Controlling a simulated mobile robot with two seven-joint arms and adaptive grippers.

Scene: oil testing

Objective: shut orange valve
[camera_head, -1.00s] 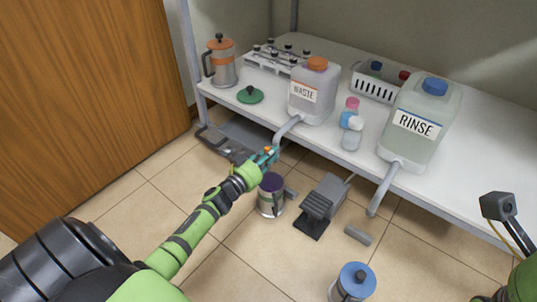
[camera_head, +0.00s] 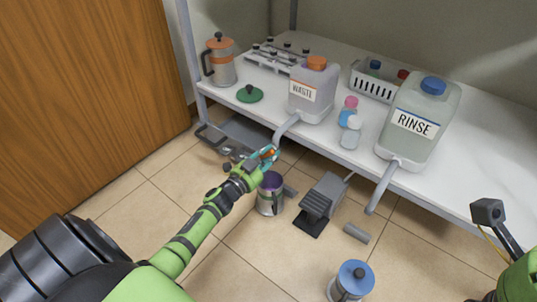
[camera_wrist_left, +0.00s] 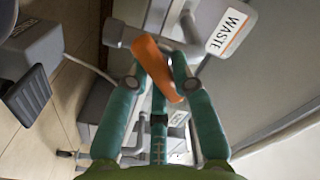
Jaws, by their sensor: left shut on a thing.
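The orange valve handle (camera_wrist_left: 157,68) sits between the two teal fingers of my left gripper (camera_wrist_left: 160,85) in the left wrist view. The fingers are shut on it, and it lies tilted between them.
The rinse jug (camera_head: 419,118) stands on the white shelf (camera_head: 350,165) at the right. A purple-lidded canister (camera_head: 271,194) stands on the floor just below my left gripper. A grey pedal device (camera_head: 322,204) and a blue-lidded canister (camera_head: 352,282) stand nearby.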

